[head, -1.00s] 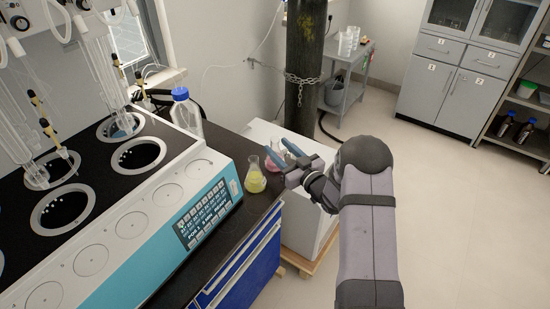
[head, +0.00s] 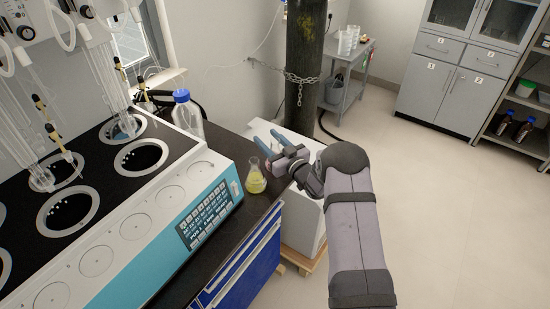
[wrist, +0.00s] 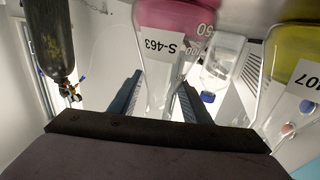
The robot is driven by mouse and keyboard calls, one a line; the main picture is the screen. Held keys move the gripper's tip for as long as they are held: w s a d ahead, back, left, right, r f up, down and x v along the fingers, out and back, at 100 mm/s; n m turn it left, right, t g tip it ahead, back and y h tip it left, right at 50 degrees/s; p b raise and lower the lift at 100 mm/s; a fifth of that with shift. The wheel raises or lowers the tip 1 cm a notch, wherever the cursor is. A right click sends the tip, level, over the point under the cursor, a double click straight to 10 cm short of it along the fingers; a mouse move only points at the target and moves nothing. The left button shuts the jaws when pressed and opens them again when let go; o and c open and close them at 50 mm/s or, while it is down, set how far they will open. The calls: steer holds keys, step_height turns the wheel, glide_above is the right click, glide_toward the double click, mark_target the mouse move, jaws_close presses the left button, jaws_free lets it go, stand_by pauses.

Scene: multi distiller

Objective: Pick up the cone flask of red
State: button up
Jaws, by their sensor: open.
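The red flask (wrist: 175,18) shows large in the wrist view, upside down in the picture, with pink-red liquid and a label reading S-463. Its clear upper part lies between the two fingers of my gripper (wrist: 160,82), which are apart. Contact cannot be told. In the head view my gripper (head: 267,146) is over the dark counter's far end, fingers pointing left, and the red flask is hidden behind it. A conical flask of yellow liquid (head: 255,180) stands just left of and nearer than the gripper; it also shows at the wrist view's right (wrist: 297,40).
The distiller (head: 209,216) with its blue control panel fills the left. A clear bottle with a blue cap (head: 187,117) stands behind it on the dark counter (head: 226,143). A chained gas cylinder (head: 303,65) stands beyond. Open floor lies to the right.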

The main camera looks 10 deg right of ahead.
steer(key=shift+c, duration=0.4)
jaws_close()
steer(key=shift+r, duration=0.2)
step_height(320, 180, up, 10)
steer(key=b, duration=0.1)
steer(key=shift+f+b, duration=0.2)
steer(key=shift+b, duration=0.15)
stand_by(0.6)
